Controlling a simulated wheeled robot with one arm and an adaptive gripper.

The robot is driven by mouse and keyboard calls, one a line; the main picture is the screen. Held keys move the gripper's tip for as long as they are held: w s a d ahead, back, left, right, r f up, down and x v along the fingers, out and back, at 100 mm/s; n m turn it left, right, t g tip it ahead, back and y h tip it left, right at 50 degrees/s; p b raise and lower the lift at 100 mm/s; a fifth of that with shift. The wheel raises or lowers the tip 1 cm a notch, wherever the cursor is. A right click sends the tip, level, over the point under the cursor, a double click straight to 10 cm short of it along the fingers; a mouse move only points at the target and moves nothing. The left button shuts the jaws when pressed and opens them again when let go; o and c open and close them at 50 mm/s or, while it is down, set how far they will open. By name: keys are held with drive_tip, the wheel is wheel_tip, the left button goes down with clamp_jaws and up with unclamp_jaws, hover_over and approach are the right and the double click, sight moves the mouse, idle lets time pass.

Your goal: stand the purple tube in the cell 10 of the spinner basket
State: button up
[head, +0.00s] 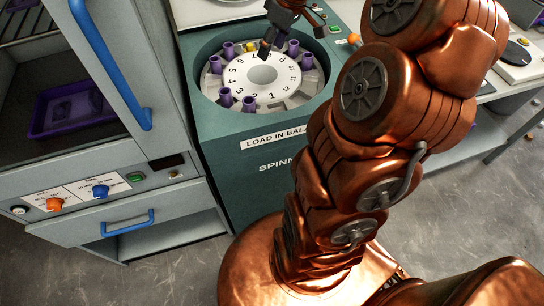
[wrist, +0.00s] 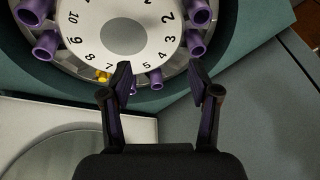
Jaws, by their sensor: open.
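The spinner basket (head: 285,104) is a round ring of cells around a white numbered disc, sunk in the green spinner. Several purple tubes stand in it; they look alike, and I cannot tell which one the task means. In the wrist view, a purple tube (wrist: 32,11) stands out from label 10 (wrist: 74,17) and another purple tube (wrist: 46,45) by label 9. My gripper (head: 270,44) is open and empty, over the far side of the basket. In the wrist view my gripper (wrist: 165,80) has its fingertips beside a purple tube (wrist: 155,79) near label 5.
A yellow-topped piece (wrist: 102,76) sits by label 7. A cabinet with a blue handle (head: 110,60) stands left, holding a purple tray (head: 75,118). A bench (head: 450,152) is at right.

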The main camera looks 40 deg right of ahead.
drive_tip(key=s+a+g, duration=0.2)
drive_tip(key=s+a, duration=0.7)
drive_tip(key=a, duration=0.6)
drive_tip(key=s+a+f+m+g+h, duration=0.1)
drive_tip(key=s+a+f, duration=0.1)
drive_tip(key=s, duration=0.6)
drive_tip(key=s+a+f+m+g+h, duration=0.1)
drive_tip(key=s+a+f+m, duration=0.1)
drive_tip(key=s, duration=0.7)
drive_tip(key=shift+a+f+m+g, duration=0.3)
drive_tip(key=shift+a+f, duration=0.25)
drive_tip(key=shift+a, duration=0.1)
wheel_tip(320, 180, up, 2)
drive_tip(key=shift+r+p, duration=0.25)
drive_tip(key=shift+p, duration=0.95)
